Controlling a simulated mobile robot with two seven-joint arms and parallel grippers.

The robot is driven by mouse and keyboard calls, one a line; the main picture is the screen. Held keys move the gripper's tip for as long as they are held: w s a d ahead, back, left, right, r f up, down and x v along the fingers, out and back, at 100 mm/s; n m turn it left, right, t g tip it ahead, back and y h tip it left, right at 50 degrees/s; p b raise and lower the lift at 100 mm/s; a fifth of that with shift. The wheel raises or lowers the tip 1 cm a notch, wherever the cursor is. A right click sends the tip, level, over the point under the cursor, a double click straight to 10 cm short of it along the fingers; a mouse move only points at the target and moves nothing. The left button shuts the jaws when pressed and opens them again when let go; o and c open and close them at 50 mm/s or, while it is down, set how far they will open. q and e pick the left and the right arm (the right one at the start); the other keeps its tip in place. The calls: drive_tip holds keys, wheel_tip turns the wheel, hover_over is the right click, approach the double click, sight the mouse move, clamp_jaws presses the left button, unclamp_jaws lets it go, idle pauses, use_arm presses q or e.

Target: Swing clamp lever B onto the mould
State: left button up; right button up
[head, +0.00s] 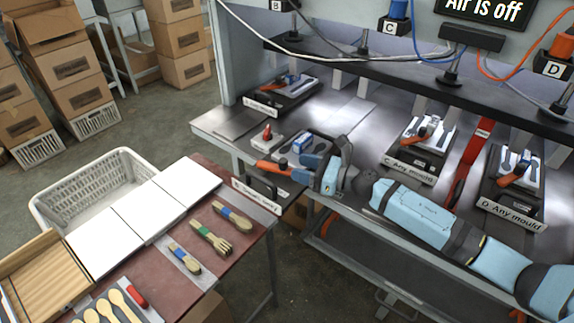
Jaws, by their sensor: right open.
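Clamp lever B (271,168) has an orange handle and points out to the left at the front of station B, away from the mould. The mould (317,145) is a pale block with dark spoon-shaped hollows, just behind the lever; its right side is partly hidden by my arm. My right gripper (302,176) comes in from the right and is open, low beside the right end of the lever. The picture is too small to tell whether the fingers touch the lever or stand around it. My left gripper is out of view.
Stations C (408,176) and D (511,209) stand to the right, with orange levers over their moulds. A dark press beam (400,82) spans above the bench. A red table (222,265) with spoons and white boards is at the front left. A screen reads "Air is off".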

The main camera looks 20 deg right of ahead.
drive_tip(key=b+v, duration=0.1)
drive_tip(key=v, duration=0.7)
drive_tip(key=shift+r, duration=0.1)
